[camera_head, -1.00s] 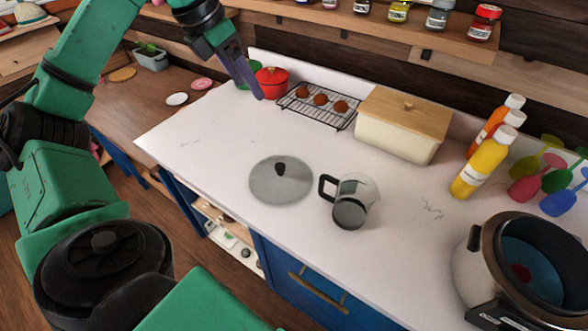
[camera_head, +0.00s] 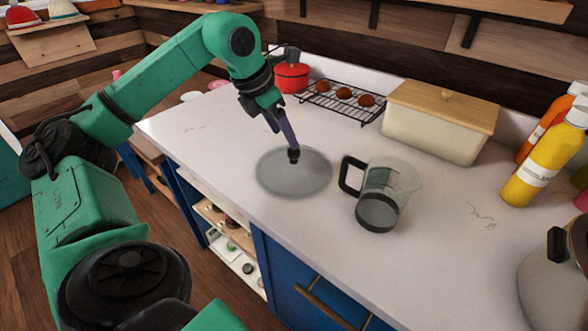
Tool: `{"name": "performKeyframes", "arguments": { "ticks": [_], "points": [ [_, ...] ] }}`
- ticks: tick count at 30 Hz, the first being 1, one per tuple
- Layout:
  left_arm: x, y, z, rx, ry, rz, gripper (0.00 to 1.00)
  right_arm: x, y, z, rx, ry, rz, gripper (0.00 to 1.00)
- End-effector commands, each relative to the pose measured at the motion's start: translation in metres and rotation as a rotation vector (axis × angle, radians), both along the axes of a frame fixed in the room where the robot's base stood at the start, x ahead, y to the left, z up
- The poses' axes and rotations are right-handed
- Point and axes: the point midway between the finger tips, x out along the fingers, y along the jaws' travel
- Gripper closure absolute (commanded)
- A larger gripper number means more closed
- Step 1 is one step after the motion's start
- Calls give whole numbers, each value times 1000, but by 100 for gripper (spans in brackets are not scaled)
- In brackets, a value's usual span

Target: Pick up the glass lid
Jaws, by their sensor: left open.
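The glass lid (camera_head: 306,178) is a round, see-through grey disc lying flat on the white counter, with a dark knob in its middle. My left gripper (camera_head: 292,153) points down over the lid with its fingertips at the knob. The jaws are open, and the fingers largely cover the knob, so I cannot tell whether they touch it. My right gripper is out of view.
A glass jug (camera_head: 388,190) with a black handle stands just right of the lid. Behind are a red pot (camera_head: 291,78), a wire rack (camera_head: 335,103) with brown round items, and a cream bread box (camera_head: 430,128). A yellow bottle (camera_head: 540,170) and a cooker (camera_head: 560,275) are at right.

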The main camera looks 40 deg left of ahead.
Motion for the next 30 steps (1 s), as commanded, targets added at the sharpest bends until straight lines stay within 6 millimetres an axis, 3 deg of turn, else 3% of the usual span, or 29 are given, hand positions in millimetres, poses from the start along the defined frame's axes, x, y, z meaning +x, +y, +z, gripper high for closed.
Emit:
{"name": "performKeyframes", "arguments": {
  "ticks": [12,19,20,25,30],
  "points": [
    [22,-13,-59,-2,1,0,26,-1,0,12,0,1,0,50],
    [24,-13,-64,-1,-1,1,26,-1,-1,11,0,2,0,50],
    [24,-13,-64,-1,-1,1,34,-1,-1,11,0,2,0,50],
    [24,-13,-64,-1,-1,1,99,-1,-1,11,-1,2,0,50],
    [24,-13,-63,-1,-3,1,100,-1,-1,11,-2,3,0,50]
  ]
}}
